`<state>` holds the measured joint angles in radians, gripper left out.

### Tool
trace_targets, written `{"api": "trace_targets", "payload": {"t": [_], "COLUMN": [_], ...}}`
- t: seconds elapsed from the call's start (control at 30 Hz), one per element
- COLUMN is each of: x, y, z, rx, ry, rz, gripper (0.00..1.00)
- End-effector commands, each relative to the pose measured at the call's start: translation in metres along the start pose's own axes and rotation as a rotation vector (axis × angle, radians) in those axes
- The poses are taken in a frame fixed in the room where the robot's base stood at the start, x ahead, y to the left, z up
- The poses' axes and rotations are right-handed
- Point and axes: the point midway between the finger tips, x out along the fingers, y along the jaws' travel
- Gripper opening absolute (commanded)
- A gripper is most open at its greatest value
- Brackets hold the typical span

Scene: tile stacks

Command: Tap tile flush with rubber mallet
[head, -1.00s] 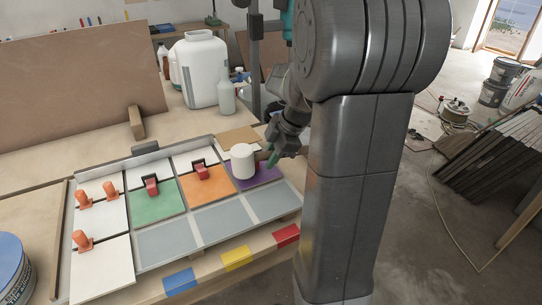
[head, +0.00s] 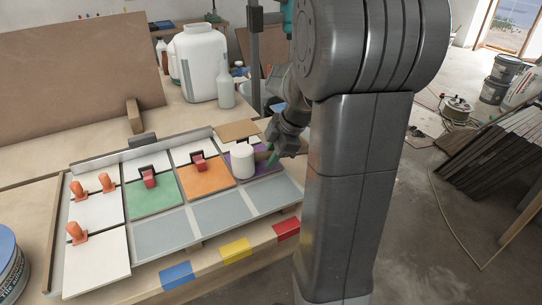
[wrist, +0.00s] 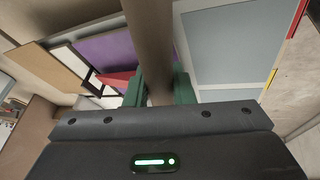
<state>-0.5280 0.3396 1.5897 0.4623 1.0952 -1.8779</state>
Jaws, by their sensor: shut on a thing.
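My gripper (head: 272,156) is shut on the mallet's handle, and the white mallet head (head: 242,161) is upright over the left part of the purple tile (head: 267,166). I cannot tell whether the head touches the tile. In the wrist view the brown handle (wrist: 150,45) runs between my green fingers (wrist: 157,90), and the mallet head is out of sight. The purple tile also shows there (wrist: 105,50), with a red clip (wrist: 117,79) near it. The orange tile (head: 203,180) and green tile (head: 153,197) lie to the left, bearing red clips.
White tiles (head: 97,252) with orange clips (head: 76,232) fill the left side. Grey tiles (head: 222,213) line the front. Blue (head: 177,276), yellow (head: 236,250) and red (head: 286,229) marks are on the front edge. A white jug (head: 199,65) and spray bottle (head: 225,88) stand behind.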

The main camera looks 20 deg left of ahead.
Motion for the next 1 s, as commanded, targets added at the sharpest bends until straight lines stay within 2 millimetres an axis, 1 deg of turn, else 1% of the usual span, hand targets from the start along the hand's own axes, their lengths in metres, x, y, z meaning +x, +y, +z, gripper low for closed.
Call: {"api": "trace_targets", "payload": {"t": [0.47, 0.57, 0.8, 1.0], "x": [0.001, -0.004, -0.024, -0.026], "y": [0.0, 0.001, 0.005, 0.006], "z": [0.0, -0.002, -0.01, -0.011], "rx": [0.0, 0.0, -0.001, 0.0], "ry": [-0.001, 0.0, 0.0, 0.0], "rz": [-0.001, -0.001, 0.002, 0.0], "gripper": [0.0, 0.0, 0.0, 0.0]}}
